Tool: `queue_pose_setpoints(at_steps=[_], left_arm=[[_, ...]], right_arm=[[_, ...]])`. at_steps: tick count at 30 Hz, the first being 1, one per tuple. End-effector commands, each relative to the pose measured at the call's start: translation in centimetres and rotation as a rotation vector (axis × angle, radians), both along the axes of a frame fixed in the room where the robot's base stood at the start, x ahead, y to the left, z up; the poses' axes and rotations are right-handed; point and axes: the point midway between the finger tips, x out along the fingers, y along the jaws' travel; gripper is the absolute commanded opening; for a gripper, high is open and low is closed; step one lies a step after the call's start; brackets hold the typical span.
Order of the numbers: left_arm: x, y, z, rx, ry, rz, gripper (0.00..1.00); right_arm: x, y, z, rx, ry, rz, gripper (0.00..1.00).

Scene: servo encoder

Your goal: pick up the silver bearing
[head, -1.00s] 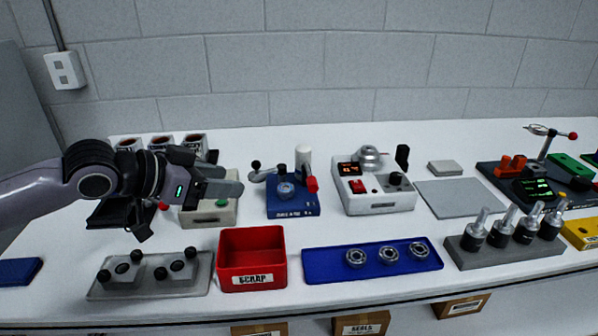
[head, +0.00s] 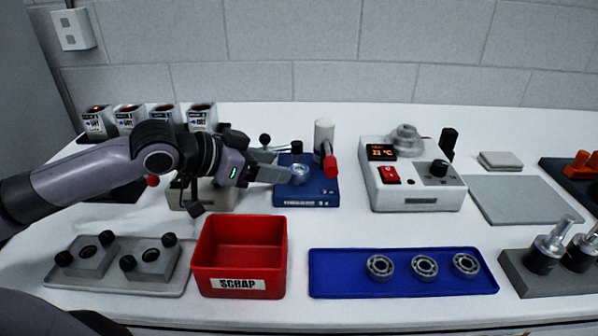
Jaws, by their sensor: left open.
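Three silver bearings lie in a row in the blue tray at the front: a left one (head: 380,267), a middle one (head: 424,267) and a right one (head: 466,265). Another small silver round part (head: 299,171) sits on the blue fixture (head: 318,190) further back; I cannot tell for sure if it is a bearing. My left gripper (head: 282,164) is open and empty, its fingers pointing right, close to the left side of this part. Whether it touches the fixture is unclear. My right gripper is out of view.
The blue tray (head: 330,282) stands right of the red scrap bin (head: 240,284). A white heater unit (head: 418,190) stands right of the fixture, whose red-tipped lever (head: 330,165) sticks up. A grey plate with clamps (head: 120,280) is at front left.

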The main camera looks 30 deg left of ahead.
Motion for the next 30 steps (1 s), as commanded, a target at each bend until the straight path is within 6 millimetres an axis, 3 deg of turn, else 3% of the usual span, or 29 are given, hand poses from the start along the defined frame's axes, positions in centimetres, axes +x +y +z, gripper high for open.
queue_pose_setpoints(at_steps=[12, 22, 23, 27, 30], left_arm=[[3.3, -2.3, -1.7, 0.0, -0.001, -0.001, 0.55], [3.7, -2.6, -2.0, 0.001, -0.001, -0.002, 0.55], [3.7, -2.5, -2.0, 0.001, -0.001, -0.002, 0.52], [3.7, -2.5, -2.0, 0.0, 0.0, -0.001, 0.1], [3.7, -2.5, -1.9, 0.001, -0.002, -0.002, 0.05]], right_arm=[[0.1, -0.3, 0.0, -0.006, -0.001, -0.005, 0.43], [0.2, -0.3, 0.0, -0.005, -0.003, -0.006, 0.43], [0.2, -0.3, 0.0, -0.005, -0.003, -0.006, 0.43], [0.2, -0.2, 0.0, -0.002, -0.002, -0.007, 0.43], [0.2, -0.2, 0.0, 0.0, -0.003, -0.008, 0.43]])
